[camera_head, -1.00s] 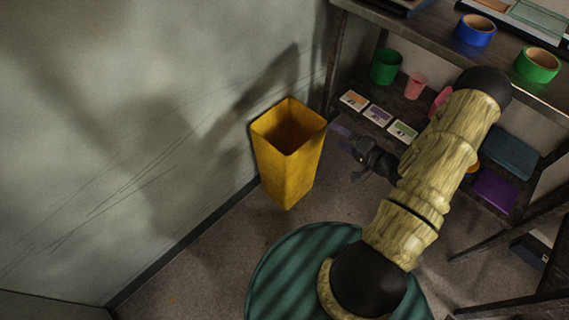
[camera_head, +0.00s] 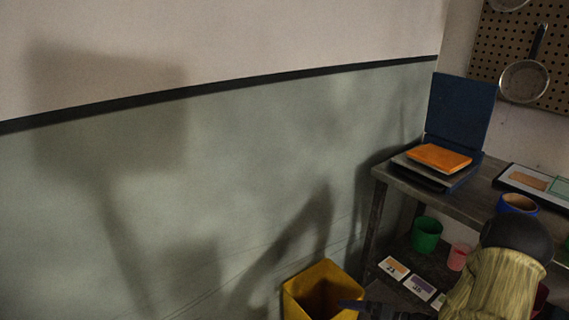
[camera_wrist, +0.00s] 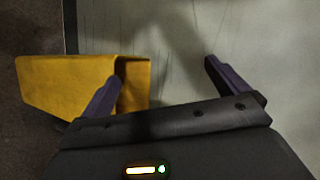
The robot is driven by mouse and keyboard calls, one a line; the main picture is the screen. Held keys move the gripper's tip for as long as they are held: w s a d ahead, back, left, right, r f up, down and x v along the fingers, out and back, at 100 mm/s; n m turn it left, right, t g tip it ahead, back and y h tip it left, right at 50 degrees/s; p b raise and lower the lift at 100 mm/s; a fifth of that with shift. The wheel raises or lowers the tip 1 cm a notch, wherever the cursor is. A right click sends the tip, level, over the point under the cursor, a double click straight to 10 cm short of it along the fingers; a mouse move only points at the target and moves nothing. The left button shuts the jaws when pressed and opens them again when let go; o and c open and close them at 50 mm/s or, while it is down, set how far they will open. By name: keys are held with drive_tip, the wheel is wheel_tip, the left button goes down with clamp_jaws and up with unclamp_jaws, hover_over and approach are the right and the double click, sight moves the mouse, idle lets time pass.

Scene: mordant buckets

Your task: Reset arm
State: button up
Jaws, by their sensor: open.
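My gripper (camera_wrist: 160,85) is open in the wrist view, its two dark fingers spread wide with nothing between them. A yellow bin (camera_wrist: 62,85) shows behind and beside the left finger, lying sideways in that picture. In the head view the same yellow bin (camera_head: 298,298) stands by the wall at the bottom, cut off by the frame's edge. My gripper's dark end (camera_head: 362,308) shows just right of the bin's rim, partly cut off. My arm rises at the lower right in front of the shelf.
A metal shelf unit (camera_head: 440,203) stands at the right, with an orange item (camera_head: 438,157), a blue roll (camera_head: 517,204), a green cup (camera_head: 426,235), a pink cup (camera_head: 458,256) and small cards (camera_head: 393,267). A pan (camera_head: 525,82) hangs on a pegboard. The wall at left is bare.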

drive_tip(key=s+a+r+n+g+h, duration=0.35)
drive_tip(key=s+r+g+h, duration=0.45)
drive_tip(key=s, duration=0.4)
wheel_tip(320, 180, up, 34)
drive_tip(key=w+t+h+p, duration=0.2)
drive_tip(key=t+h+p, duration=0.2)
drive_tip(key=p, duration=2.5)
drive_tip(key=shift+d+r+h, duration=0.25)
drive_tip(key=shift+h, duration=0.05)
drive_tip(key=shift+f+n, duration=0.1)
drive_tip(key=shift+n, duration=0.15)
